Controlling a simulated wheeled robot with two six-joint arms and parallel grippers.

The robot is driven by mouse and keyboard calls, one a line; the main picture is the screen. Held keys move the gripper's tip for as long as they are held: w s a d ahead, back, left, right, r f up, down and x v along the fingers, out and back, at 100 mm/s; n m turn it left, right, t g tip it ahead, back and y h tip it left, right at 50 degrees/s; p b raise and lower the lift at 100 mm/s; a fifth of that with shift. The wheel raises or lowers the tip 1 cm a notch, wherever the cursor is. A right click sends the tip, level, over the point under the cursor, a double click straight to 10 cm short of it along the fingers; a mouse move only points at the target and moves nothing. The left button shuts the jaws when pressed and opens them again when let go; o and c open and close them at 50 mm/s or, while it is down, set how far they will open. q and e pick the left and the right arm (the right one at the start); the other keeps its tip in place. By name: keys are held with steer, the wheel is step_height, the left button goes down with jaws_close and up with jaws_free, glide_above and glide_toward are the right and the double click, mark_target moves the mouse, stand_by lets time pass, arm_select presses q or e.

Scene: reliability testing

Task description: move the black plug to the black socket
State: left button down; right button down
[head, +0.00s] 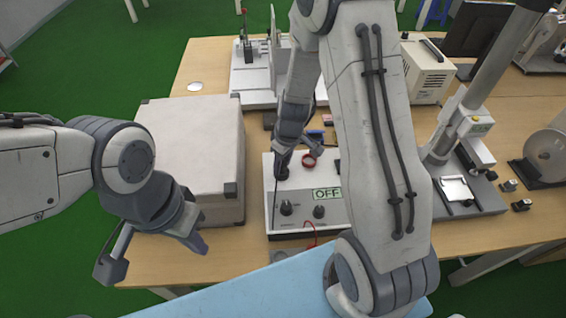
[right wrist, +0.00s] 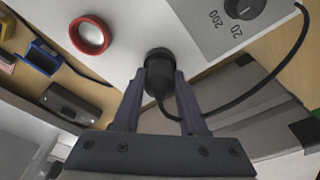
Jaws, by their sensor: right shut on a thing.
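The black plug (right wrist: 160,80) is between the fingers of my right gripper (right wrist: 158,98), with its black cable curving off to the right in the right wrist view. In the head view my right gripper (head: 291,152) is over the white control box (head: 297,229). The plug's dark end meets a round black rim on the box's white face; this looks like the black socket (right wrist: 158,53). I cannot tell how deep the plug sits. A red ring socket (right wrist: 90,36) is beside it, also visible in the head view (head: 309,161). My left gripper (head: 152,256) is open and empty.
A large grey box (head: 190,150) stands left of the control box. Behind are a white test fixture (head: 253,82) and a beige instrument (head: 425,70). A stand with a column (head: 470,190) is at right.

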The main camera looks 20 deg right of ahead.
steer(key=shift+f, duration=0.3)
steer(key=c, duration=0.7)
jaws_free()
steer(key=shift+c, duration=0.2)
step_height(320, 180, up, 11)
steer(key=s+p, duration=0.1)
steer(key=p, duration=0.6)
steer(key=shift+s+d, duration=0.25)
steer(key=shift+d, duration=0.15)
